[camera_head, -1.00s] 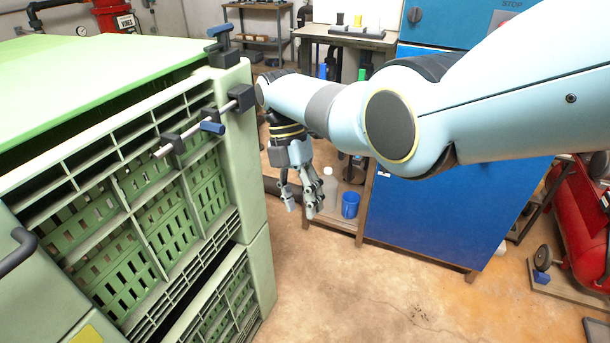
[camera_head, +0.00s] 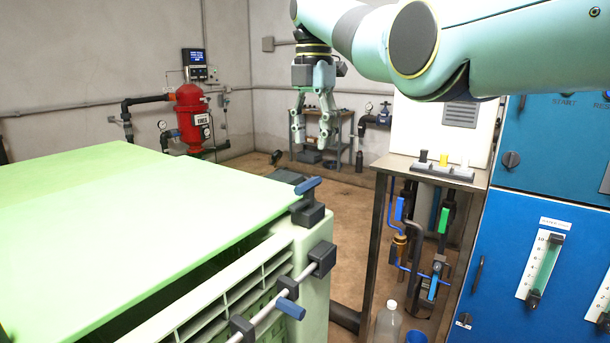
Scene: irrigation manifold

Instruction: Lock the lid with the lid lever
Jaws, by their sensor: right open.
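The pale green lid (camera_head: 130,205) lies over the big green crate (camera_head: 316,290) at the lower left. A dark gap shows between the lid's front edge and the crate wall. A lever with a blue handle (camera_head: 307,186) sits on a black block at the crate's top corner; I take it as the lid lever. Below it a grey sliding bar with a blue grip (camera_head: 290,308) runs through black brackets. My right gripper (camera_head: 311,140) hangs pointing down, open and empty, above and beyond the lever in the picture, apart from it. My left gripper is out of view.
A blue cabinet (camera_head: 550,240) with a gauge stands at the right. Beside it is a bench (camera_head: 425,172) with pipes and valves below. A red tank (camera_head: 190,118) and a shelf (camera_head: 345,125) stand at the back. Open floor lies between crate and bench.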

